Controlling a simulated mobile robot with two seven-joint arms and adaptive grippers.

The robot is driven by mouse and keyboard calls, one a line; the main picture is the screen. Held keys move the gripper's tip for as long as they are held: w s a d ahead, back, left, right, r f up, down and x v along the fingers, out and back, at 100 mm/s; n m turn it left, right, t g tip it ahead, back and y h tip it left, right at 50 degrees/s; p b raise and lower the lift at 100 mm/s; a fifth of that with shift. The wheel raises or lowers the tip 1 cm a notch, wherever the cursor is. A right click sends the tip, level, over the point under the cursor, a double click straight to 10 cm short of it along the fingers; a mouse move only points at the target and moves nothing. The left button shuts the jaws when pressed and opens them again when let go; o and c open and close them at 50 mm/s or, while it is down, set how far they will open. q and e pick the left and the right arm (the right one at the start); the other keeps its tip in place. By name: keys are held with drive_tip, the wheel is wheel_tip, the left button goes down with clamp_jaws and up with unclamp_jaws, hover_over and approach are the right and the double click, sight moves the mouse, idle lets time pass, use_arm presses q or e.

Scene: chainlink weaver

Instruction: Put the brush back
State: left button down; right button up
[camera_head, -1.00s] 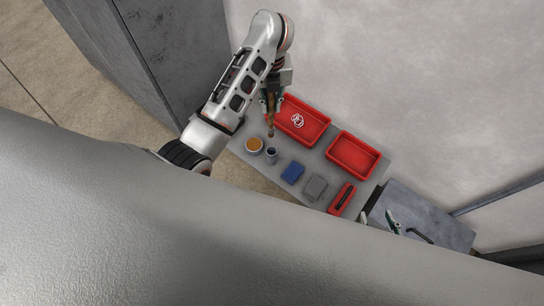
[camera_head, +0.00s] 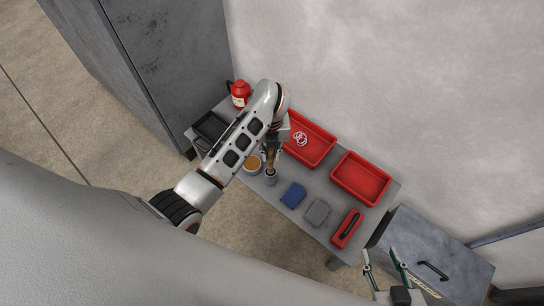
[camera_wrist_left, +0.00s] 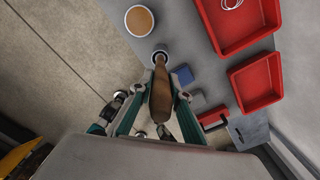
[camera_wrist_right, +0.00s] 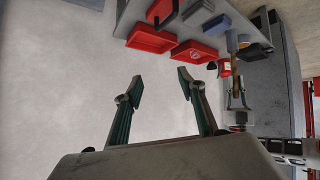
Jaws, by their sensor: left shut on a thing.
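The brush has a brown handle (camera_wrist_left: 160,92); it also shows in the head view (camera_head: 271,159). My left gripper (camera_head: 272,150) is shut on its handle above the table. The brush's far end meets the mouth of a small grey cup (camera_head: 271,180), which also shows in the left wrist view (camera_wrist_left: 161,50). I cannot tell how deep the end sits in the cup. My right gripper (camera_head: 381,254) is open and empty, away from the brush near the right end of the table; its spread fingers show in the right wrist view (camera_wrist_right: 160,82).
A round tub with orange contents (camera_head: 252,164) stands beside the cup. A blue block (camera_head: 293,195), a grey block (camera_head: 317,212) and a red holder (camera_head: 346,228) line the front. Two red trays (camera_head: 361,178) sit behind. A red bottle (camera_head: 240,94) stands far left; a grey cabinet (camera_head: 440,250) is right.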

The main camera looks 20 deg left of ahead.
sight(271, 162)
use_arm(q)
wheel_tip(271, 162, down, 4)
drive_tip(key=shift+s+r+b, duration=0.15)
drive_tip(key=shift+r+b, duration=0.1)
drive_tip(key=shift+b, duration=0.1)
drive_tip(key=shift+r, duration=0.1)
drive_tip(key=c, duration=1.9)
unclamp_jaws()
use_arm(e)
drive_tip(key=shift+w+a+r, duration=0.1)
drive_tip(key=shift+w+a, duration=0.1)
drive_tip(key=shift+w, duration=0.05)
drive_tip(key=shift+s, duration=0.1)
